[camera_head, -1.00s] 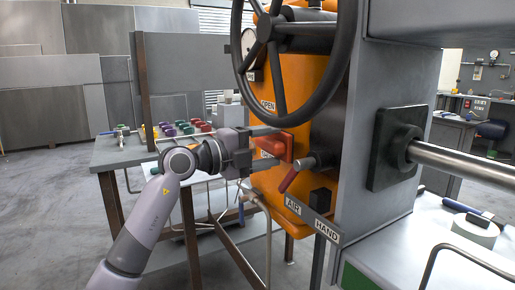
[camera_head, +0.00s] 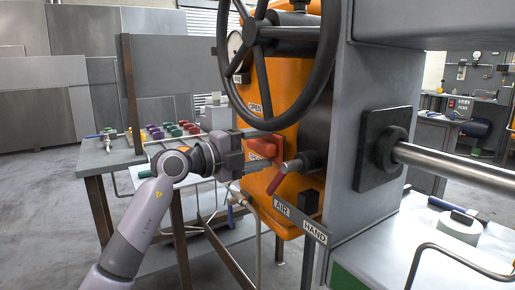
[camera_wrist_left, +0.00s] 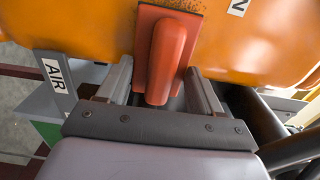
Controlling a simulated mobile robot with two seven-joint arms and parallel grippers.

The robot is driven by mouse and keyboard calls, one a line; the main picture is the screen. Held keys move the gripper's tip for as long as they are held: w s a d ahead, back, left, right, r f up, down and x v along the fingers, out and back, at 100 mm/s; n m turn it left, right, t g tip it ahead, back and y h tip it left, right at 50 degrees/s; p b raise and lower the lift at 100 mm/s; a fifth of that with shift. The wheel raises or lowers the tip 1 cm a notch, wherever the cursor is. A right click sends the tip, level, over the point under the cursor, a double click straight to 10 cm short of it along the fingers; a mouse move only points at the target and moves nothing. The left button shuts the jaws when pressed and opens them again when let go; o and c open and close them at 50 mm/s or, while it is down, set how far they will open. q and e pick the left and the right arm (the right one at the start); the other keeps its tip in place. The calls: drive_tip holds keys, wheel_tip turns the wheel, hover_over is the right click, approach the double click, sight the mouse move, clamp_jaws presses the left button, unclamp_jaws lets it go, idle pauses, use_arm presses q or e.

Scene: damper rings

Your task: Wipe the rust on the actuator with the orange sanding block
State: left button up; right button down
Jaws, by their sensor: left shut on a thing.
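The orange sanding block (camera_head: 266,147), a flat red-orange pad with a rounded handle, lies against the front of the orange actuator (camera_head: 284,92). My left gripper (camera_head: 250,147) is shut on its handle. In the left wrist view, the block (camera_wrist_left: 166,48) stands between the two grey fingers, its pad flat on or very close to the actuator face. Dark rust specks (camera_wrist_left: 188,7) show beside the pad's top edge. The pad hides the surface behind it. My right gripper is not in view.
A black handwheel (camera_head: 322,50) hangs in front of the actuator above the block. A red-handled lever (camera_head: 278,178) and the AIR/HAND plate (camera_head: 300,222) are close below right. A bench (camera_head: 92,158) with coloured knobs stands behind my left arm.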

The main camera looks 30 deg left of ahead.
use_arm(q)
drive_tip(key=shift+w+d+p, duration=0.35)
drive_tip(key=shift+w+p, duration=0.1)
drive_tip(key=shift+w, duration=0.15)
